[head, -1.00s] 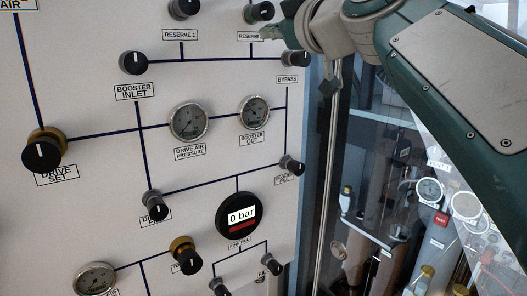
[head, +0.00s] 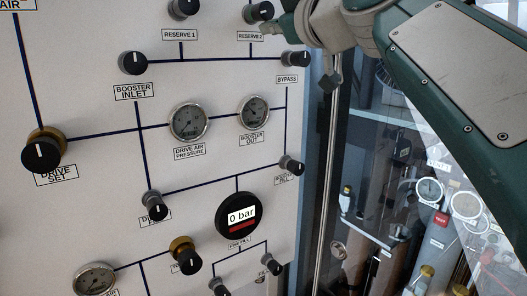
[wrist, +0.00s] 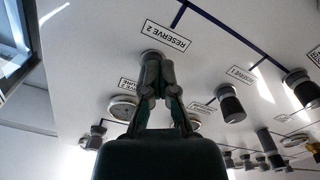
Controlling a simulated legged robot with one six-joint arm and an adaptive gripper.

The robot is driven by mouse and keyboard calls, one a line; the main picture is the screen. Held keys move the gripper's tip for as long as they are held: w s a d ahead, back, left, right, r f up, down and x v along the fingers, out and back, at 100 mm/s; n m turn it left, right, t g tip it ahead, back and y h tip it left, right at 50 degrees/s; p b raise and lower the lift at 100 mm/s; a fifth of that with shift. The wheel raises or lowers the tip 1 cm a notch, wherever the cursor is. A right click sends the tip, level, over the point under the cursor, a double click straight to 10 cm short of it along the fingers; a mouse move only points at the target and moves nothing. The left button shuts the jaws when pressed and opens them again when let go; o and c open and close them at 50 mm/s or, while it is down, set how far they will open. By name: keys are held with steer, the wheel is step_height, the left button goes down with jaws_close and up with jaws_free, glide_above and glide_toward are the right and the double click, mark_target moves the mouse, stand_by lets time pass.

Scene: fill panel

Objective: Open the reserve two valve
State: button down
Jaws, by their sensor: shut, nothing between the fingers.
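The reserve two valve is a black knob (head: 258,12) with a silver collar, above its RESERVE 2 label (head: 250,36) at the top of the white panel in the head view. My gripper (head: 284,27) is just right of this knob in that view, partly cut off by perspective and small. In the wrist view my gripper (wrist: 158,75) points at the panel beside the RESERVE 2 label (wrist: 166,36). Its fingers are close together and empty, and they cover most of the reserve two knob. I cannot tell whether they touch it.
The RESERVE 1 knob (head: 184,8) is to the left, and the bypass knob (head: 296,59) lies just below my gripper. A vertical metal rod (head: 328,150) stands right of the panel.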

steer(key=shift+w+d+r, duration=0.25)
steer(key=shift+d, duration=0.1)
steer(key=shift+w+d+r, duration=0.15)
steer(key=shift+d+r, duration=0.2)
steer(key=shift+r, duration=0.05)
stand_by(0.5)
steer(key=shift+f, duration=0.1)
steer(key=v, duration=0.6)
steer(key=shift+w+d+f, duration=0.2)
steer(key=shift+d+f, duration=0.05)
steer(key=shift+d, duration=0.05)
stand_by(0.3)
